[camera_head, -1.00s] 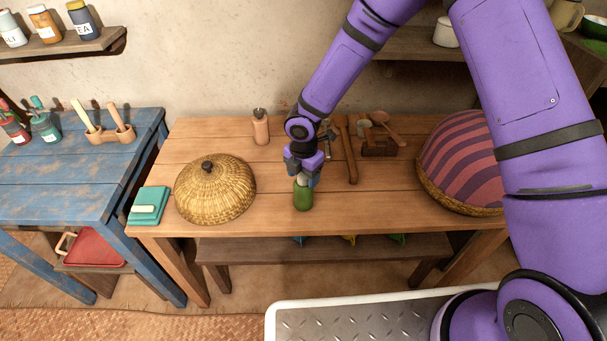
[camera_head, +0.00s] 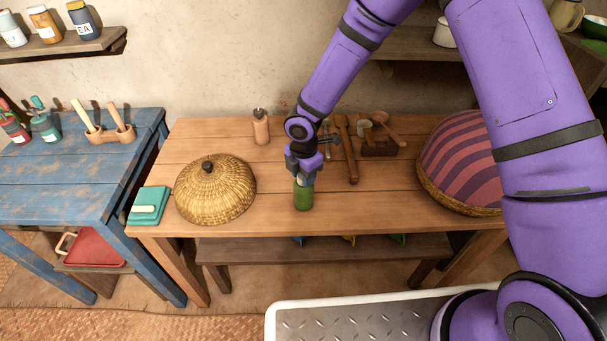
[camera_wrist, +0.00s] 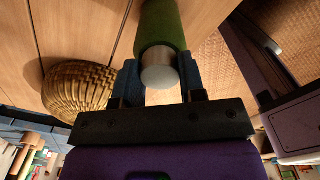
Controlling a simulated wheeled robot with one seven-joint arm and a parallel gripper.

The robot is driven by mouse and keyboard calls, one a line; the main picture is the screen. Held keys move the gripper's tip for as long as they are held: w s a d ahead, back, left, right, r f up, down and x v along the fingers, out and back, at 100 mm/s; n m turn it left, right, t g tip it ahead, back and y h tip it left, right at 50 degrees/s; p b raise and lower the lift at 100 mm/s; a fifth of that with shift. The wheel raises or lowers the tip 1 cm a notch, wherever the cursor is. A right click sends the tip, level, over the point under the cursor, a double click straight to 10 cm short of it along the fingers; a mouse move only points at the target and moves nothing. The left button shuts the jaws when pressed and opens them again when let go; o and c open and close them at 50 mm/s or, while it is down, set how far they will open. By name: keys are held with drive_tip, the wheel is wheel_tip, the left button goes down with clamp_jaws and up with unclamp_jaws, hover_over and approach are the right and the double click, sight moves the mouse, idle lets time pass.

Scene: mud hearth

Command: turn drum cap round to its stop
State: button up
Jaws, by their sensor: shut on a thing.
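The green drum (camera_head: 303,197) stands upright on the wooden table near its front edge. In the wrist view the drum's green body (camera_wrist: 161,24) shows beyond its pale metallic cap (camera_wrist: 159,68). My gripper (camera_head: 303,177) is above the drum, pointing down. In the wrist view my gripper (camera_wrist: 160,80) has one finger on each side of the cap and is shut on it. In the head view the gripper hides most of the cap.
A striped covered basket (camera_head: 462,165) is at right. The table front beside the drum is clear.

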drive_tip(key=m, duration=0.4)
drive_tip(key=shift+m, duration=0.3)
drive_tip(key=m, duration=0.3)
drive_tip(key=shift+m, duration=0.3)
drive_tip(key=m, duration=0.4)
drive_tip(key=shift+m, duration=1.7)
drive_tip(key=o, duration=0.9)
